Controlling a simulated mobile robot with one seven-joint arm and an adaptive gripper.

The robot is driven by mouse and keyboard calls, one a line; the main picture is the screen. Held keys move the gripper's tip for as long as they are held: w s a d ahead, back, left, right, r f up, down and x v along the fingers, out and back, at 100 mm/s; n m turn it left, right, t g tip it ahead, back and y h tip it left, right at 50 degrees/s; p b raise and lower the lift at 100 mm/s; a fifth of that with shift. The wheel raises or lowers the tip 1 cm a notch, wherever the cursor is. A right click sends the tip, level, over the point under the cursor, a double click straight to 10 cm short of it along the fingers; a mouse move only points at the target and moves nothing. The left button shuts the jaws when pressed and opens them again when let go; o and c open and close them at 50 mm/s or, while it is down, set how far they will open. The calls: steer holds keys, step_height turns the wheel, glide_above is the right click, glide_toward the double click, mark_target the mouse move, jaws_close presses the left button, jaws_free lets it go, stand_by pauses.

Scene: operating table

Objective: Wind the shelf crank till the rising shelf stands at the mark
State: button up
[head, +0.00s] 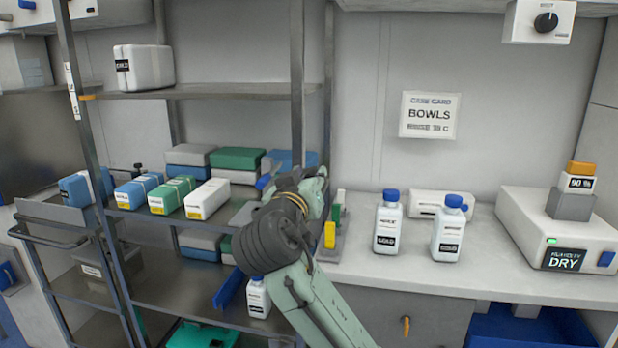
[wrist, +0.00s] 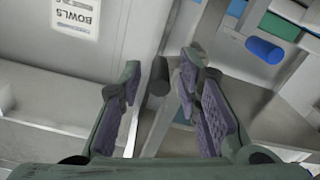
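The upper shelf (head: 215,91) of the rack, likely the rising shelf, carries a white box. In the wrist view, a dark round-ended handle (wrist: 158,76), likely the crank's grip, stands between the tips of my gripper (wrist: 160,72). The fingers are apart, with gaps visible beside the handle. In the head view my arm hides the fingertips and the crank.
Lower shelves hold several boxes and packs (head: 174,195). A white bottle (head: 258,298) stands low beside my arm. Two blue-capped bottles (head: 388,225) (head: 449,230) and a machine (head: 560,230) marked DRY stand on the right counter (head: 480,270). A BOWLS card (head: 428,115) hangs on the wall.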

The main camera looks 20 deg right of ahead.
jaws_close()
steer(key=shift+r, duration=0.1)
stand_by(0.4)
steer(key=n, duration=0.2)
steer(key=r+n, duration=0.1)
steer(key=shift+w+a+n, duration=0.2)
steer(key=shift+a+n, duration=0.05)
steer(key=shift+n, duration=0.05)
steer(key=shift+w+a+r+n+b, duration=0.1)
steer(key=shift+w+a+r+n, duration=0.35)
steer(key=shift+n, duration=1.6)
steer(key=shift+w+a+r+n+b, duration=0.25)
steer(key=shift+a+n, duration=0.45)
steer(key=shift+n, duration=1.4)
steer(key=shift+w+a+r+n, duration=0.25)
steer(key=shift+w+a+n, duration=0.25)
steer(key=shift+n, duration=1.55)
steer(key=shift+a, duration=0.1)
